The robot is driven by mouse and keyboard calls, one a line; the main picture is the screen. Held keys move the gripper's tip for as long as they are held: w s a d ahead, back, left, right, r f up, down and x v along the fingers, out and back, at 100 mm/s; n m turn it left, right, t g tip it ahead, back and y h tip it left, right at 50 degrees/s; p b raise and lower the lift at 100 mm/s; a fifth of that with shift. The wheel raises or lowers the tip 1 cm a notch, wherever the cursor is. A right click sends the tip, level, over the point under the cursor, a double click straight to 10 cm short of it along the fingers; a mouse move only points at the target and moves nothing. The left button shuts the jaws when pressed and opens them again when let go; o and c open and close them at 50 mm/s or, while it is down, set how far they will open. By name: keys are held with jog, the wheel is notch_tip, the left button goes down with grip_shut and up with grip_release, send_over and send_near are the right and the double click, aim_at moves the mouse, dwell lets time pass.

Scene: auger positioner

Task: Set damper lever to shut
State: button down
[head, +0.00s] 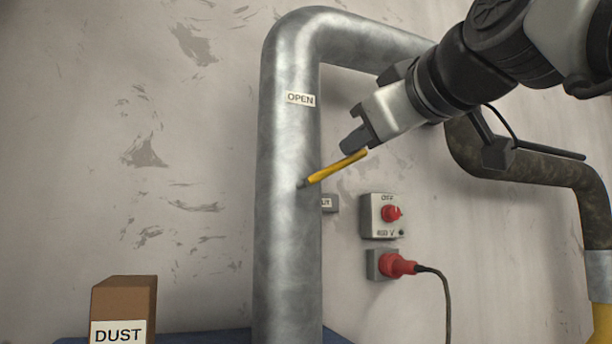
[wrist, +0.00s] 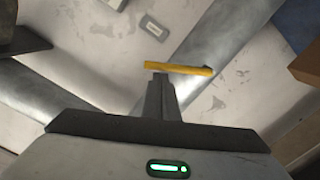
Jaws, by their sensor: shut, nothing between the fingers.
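The yellow damper lever (head: 337,168) is pivoted on the front of the grey vertical pipe (head: 287,245). It slants up and to the right from its pivot. The OPEN label (head: 300,99) is on the pipe above it. A small tag reading "UT" (head: 328,203) is right of the pipe, its left part hidden by the pipe. My gripper (head: 358,142) is shut and empty, its tip at the lever's free end. In the wrist view, the lever (wrist: 185,70) lies across just beyond my shut fingertips (wrist: 160,80); I cannot tell whether they touch.
A switch box with a red knob (head: 391,213) and a red plug (head: 398,265) with a black cable are on the wall to the right. A brown DUST box (head: 124,297) stands at lower left. A dark pipe (head: 530,166) runs at the right. The wall left of the pipe is clear.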

jog(key=f+m+b, duration=0.1)
jog(key=d+f+m+b, duration=0.2)
jog(key=m, duration=0.1)
jog(key=shift+w+f, duration=0.35)
jog(key=shift+f, duration=0.1)
dwell(0.5)
